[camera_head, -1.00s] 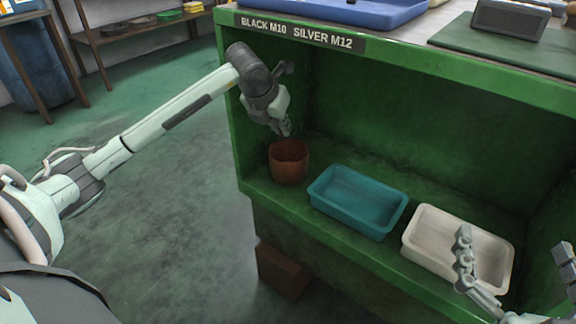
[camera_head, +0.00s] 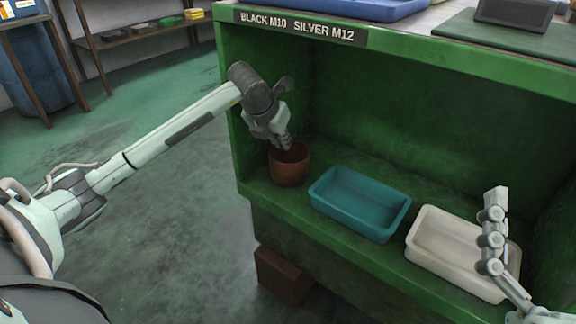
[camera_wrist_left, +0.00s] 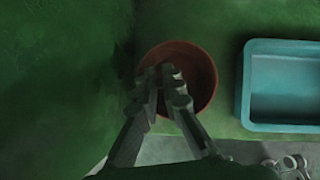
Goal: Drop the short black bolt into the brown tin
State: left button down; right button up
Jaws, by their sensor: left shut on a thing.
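The brown tin (camera_head: 289,175) stands upright on the green shelf at its left end. It also shows in the left wrist view (camera_wrist_left: 207,80), below the fingers. My left gripper (camera_head: 286,146) is shut on a small dark thing, taken as the short black bolt (camera_wrist_left: 167,71); the fingers and the dark tin behind hide most of it. The fingertips (camera_wrist_left: 165,80) are over the tin's mouth, pointing down, at about rim height. My right gripper (camera_head: 492,232) is in front of the white tray; its opening cannot be made out.
A blue tray (camera_head: 360,203) stands right of the tin, and a white tray (camera_head: 440,240) farther right. The green shelf (camera_head: 262,190) has a back wall, side walls and a top with a label strip (camera_head: 300,27) above. A brown box (camera_head: 283,275) is on the floor below.

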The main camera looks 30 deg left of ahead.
pick_arm(q)
jog(key=c, duration=1.6)
grip_release()
jog(key=a+v, duration=0.1)
jog(key=v, duration=1.1)
jog(key=shift+d, duration=0.45)
jog(key=shift+r, duration=0.1)
